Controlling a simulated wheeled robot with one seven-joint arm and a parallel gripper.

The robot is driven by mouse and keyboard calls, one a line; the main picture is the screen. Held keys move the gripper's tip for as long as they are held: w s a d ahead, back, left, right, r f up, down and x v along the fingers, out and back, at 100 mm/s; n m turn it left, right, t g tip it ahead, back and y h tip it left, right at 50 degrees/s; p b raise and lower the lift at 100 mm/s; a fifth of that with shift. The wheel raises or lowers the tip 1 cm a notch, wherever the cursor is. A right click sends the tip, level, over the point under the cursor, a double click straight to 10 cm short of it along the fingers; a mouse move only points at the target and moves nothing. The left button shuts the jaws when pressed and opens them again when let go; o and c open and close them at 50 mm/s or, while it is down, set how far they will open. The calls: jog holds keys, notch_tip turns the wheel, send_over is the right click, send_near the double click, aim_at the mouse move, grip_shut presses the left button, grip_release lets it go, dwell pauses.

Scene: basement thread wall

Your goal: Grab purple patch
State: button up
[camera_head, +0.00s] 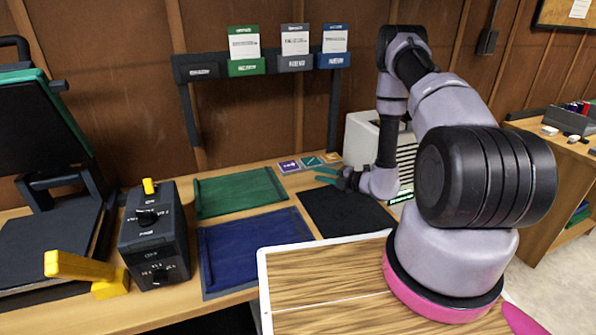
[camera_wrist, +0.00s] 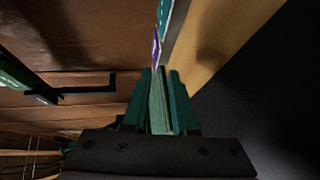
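The purple patch (camera_head: 289,166) lies at the back of the workbench, leftmost in a row of small square patches. In the wrist view the purple patch (camera_wrist: 156,48) shows edge-on, just beyond the fingertips. My gripper (camera_head: 322,175) has teal fingers and is to the right of and in front of the purple patch, apart from it. The two fingertips show a gap between them in the head view. In the wrist view my gripper (camera_wrist: 159,72) points toward the patch, and I see nothing held.
A teal patch (camera_head: 310,162) and an orange-tan patch (camera_head: 331,157) lie right of the purple one. Green (camera_head: 240,192), blue (camera_head: 250,250) and black (camera_head: 345,212) mats cover the bench. A wall rack (camera_head: 205,72) stands behind. A black control box (camera_head: 155,235) and press (camera_head: 50,165) are left.

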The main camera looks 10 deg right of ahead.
aim_at(297, 169)
jog(key=shift+x, duration=4.8)
jog(key=shift+r, duration=0.1)
jog(key=shift+c, duration=0.3)
grip_shut()
jog(key=shift+r, duration=1.25)
jog(key=r+v, duration=0.2)
jog(key=v, duration=1.2)
jog(key=shift+d, duration=0.15)
